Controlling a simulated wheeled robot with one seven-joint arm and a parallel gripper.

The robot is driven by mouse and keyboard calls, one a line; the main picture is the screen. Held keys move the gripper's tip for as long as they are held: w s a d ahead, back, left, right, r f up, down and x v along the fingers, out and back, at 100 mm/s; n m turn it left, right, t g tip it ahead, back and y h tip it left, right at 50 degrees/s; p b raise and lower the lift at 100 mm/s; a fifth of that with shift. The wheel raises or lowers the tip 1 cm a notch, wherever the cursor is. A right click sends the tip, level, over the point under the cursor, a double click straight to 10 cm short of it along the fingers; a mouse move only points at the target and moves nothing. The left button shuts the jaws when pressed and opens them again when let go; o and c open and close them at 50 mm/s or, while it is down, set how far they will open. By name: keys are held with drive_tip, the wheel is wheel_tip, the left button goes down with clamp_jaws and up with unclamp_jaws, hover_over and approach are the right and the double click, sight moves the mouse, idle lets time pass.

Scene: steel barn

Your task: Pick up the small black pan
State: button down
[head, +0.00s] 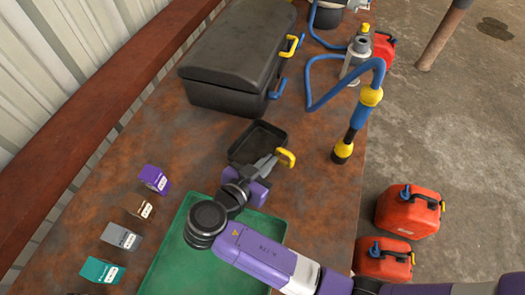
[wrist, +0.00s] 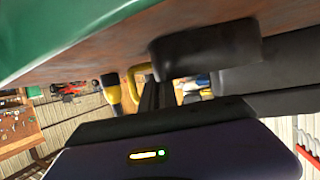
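The small black pan (head: 257,143) is a shallow rectangular dish lying on the rusty brown table, in front of the big black case. A yellow curved handle (head: 286,157) shows at its near right side. My gripper (head: 268,166) is at the pan's near edge, its grey fingers reaching toward the handle. In the wrist view the dark fingers (wrist: 157,95) are close together, with the yellow handle (wrist: 131,82) beside them and the pan (wrist: 212,45) just right of them. I cannot tell whether the fingers are closed on the handle.
The black case (head: 240,55) stands behind the pan. A green tray (head: 180,265) lies in front, under my arm. A blue-hosed pump (head: 362,105) stands right, near the table edge. Several small boxes (head: 122,236) line the left. Red cans (head: 408,210) are on the floor.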

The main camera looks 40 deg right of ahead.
drive_tip(key=shift+r, duration=0.1)
wheel_tip(320, 180, up, 20)
drive_tip(key=b, duration=0.1)
idle(0.5)
